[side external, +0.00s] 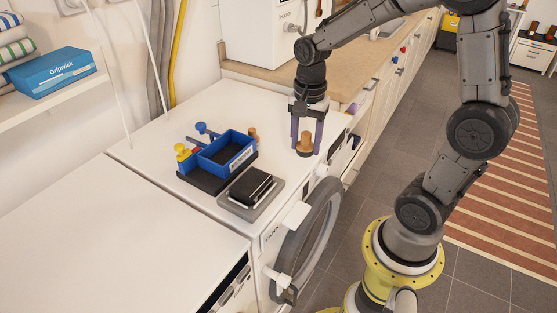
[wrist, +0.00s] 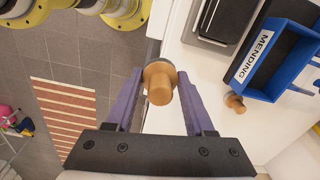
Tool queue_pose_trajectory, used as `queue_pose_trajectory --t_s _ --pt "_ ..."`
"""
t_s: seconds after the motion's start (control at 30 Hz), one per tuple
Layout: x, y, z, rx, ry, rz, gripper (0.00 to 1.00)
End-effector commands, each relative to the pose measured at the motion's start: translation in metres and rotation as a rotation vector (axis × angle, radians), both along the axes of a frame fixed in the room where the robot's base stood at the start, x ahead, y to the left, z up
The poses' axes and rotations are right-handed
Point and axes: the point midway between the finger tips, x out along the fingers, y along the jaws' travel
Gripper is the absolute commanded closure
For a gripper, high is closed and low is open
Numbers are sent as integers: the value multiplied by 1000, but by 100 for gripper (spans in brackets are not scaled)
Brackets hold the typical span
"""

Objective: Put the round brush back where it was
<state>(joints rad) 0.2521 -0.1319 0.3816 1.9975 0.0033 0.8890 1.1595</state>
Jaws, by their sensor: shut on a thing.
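My gripper (side external: 306,150), with two purple fingers, is shut on the round brush (side external: 304,141). The brush is a short, round, tan-brown wooden piece between the fingertips, near the right front edge of the white machine top. In the wrist view the gripper (wrist: 160,77) has the brush (wrist: 160,88) between its fingers, with a grey-white part behind the tan knob. I cannot tell whether the brush touches the surface. A second small brown wooden piece (side external: 253,134) stands beside the blue MENDING tray (side external: 228,152); it also shows in the wrist view (wrist: 235,102).
A black stack (side external: 251,186) lies on a grey base in front of the tray.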

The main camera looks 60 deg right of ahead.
Motion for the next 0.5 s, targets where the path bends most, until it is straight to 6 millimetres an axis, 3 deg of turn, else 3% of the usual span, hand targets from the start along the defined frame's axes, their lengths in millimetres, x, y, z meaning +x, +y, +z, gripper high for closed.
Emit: queue_pose_trajectory --t_s 0.2,0.5 --pt "46 -11 -23 2 3 1 98" --pt "80 -20 -67 1 1 1 98"
